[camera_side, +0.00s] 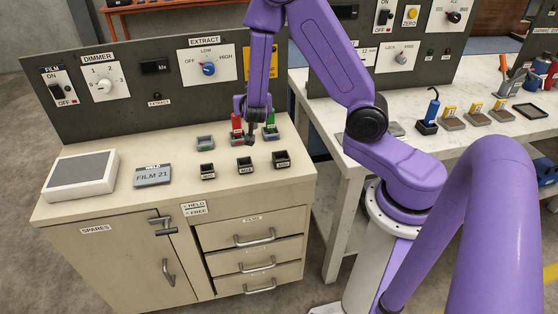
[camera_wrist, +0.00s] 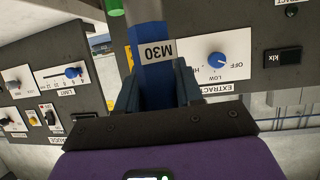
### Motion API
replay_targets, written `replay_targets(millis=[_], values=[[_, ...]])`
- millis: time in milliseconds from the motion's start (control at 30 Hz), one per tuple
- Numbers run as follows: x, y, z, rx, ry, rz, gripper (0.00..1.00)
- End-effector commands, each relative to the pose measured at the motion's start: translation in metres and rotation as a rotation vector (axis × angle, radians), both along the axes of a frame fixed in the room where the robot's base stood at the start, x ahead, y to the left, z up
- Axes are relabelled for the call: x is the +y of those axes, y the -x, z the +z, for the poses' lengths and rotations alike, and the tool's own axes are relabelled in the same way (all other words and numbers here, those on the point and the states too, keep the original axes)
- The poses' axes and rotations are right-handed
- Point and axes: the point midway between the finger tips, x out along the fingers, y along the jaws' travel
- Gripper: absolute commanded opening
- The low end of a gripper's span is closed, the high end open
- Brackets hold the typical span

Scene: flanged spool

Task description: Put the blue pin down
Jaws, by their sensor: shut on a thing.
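My gripper (camera_wrist: 155,85) is shut on the blue pin (camera_wrist: 152,82), which carries a white M30 label and lies between both fingers in the wrist view. In the side view my gripper (camera_side: 252,118) points down over the back of the cream cabinet top, between a red pin (camera_side: 237,122) and a green pin (camera_side: 270,120). The held pin is hard to make out there; I cannot tell whether its lower end touches anything. Three small dark holders stand in front, at the left (camera_side: 207,171), middle (camera_side: 246,165) and right (camera_side: 281,159); their labels are too small to read surely.
A grey-green block (camera_side: 205,143) stands left of the red pin. A FILM 21 display (camera_side: 153,175) and a grey-topped box (camera_side: 82,173) occupy the left. The switch panel (camera_side: 130,90) rises behind. The second bench holds another blue object (camera_side: 433,108) in a black base.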

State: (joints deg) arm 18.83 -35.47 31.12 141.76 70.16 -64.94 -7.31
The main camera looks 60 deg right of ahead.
Motion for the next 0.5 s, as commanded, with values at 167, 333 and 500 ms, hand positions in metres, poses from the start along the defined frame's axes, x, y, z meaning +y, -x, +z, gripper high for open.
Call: replay_targets(millis=[167,333,500], values=[[-0.011,0.037,0.0,-0.002,0.001,-0.211,0.0],[-0.016,0.078,0.001,-0.001,0.001,-0.417,0.0],[-0.015,0.122,0.001,0.0,0.002,-0.623,0.0]])
